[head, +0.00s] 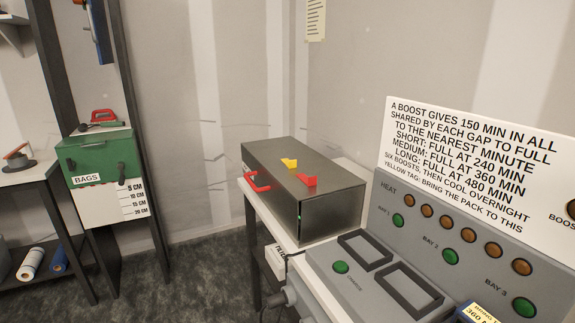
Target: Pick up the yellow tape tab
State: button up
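A small yellow tab (289,162) sits on top of a dark metal box (270,153), near the middle of its lid. A red piece (308,180) lies on the same lid, closer to the front edge and to the right of the yellow tab. A red handle (257,184) sticks out from the box's left side. My gripper is not in view, so I cannot see its state.
The box stands on a light bench beside a grey control panel (389,210) with lamps and a white sign (470,165). A green bags box (95,155) is on a rack at left. Open floor (190,285) lies between.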

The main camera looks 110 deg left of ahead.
aim_at(290, 164)
jog(key=u, duration=3.2)
jog(key=i, duration=0.5)
jog(key=u, duration=0.45)
jog(key=k, duration=1.05)
jog(key=u, duration=1.1)
jog(key=i, duration=1.75)
jog(key=z, duration=1)
jog(key=i, duration=0.8)
jog(key=z, duration=1.3)
jog(key=i, duration=0.4)
jog(key=z, duration=0.3)
